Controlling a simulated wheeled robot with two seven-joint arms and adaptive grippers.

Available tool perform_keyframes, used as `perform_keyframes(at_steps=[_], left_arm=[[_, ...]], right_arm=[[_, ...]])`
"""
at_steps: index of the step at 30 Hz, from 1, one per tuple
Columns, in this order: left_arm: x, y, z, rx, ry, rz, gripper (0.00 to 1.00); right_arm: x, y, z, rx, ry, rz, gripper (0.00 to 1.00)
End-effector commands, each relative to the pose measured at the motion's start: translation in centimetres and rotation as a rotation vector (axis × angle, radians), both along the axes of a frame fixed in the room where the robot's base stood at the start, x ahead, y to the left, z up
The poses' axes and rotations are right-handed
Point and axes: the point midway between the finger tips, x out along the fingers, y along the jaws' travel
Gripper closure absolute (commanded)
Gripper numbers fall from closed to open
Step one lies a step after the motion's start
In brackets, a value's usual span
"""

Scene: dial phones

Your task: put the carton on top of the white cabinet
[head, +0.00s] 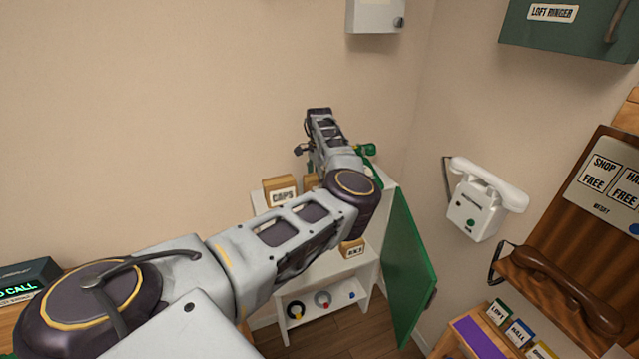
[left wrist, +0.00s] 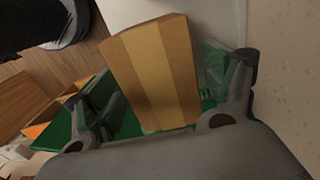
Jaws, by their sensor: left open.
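The white cabinet (head: 275,281) stands against the wall with its green door (head: 409,265) swung open. In the left wrist view, a tan carton (left wrist: 153,70) with a paler tape strip lies between the two fingers of my left gripper (left wrist: 163,88). The fingers are apart and the jaws are open. I cannot tell whether either finger touches the carton. In the head view my left arm reaches over the cabinet and hides much of its top and most of the gripper. My right gripper does not show.
A box marked CAPS (head: 280,191) stands on the cabinet's left side, and another labelled box (head: 352,248) sits lower, beside my arm. Small round items lie on the lower shelf. A white phone (head: 480,205) hangs on the right wall, above a brown handset (head: 565,285).

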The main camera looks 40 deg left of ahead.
Motion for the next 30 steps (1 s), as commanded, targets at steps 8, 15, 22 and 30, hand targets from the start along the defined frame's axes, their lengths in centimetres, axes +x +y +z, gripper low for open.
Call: perform_keyframes(at_steps=[8, 15, 22, 30], left_arm=[[0.0, 0.0, 3.6, 0.001, -0.003, 0.0, 0.16], [0.0, 0.0, 7.2, 0.001, -0.002, 0.0, 0.16], [0.0, 0.0, 9.9, 0.001, -0.002, 0.0, 0.16], [0.0, 0.0, 10.9, 0.0, 0.0, 0.0, 0.16]], right_arm=[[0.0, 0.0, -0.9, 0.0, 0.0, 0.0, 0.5], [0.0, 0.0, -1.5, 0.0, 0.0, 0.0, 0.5], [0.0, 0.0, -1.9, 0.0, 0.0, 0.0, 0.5], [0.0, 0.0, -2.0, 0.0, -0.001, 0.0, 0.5]])
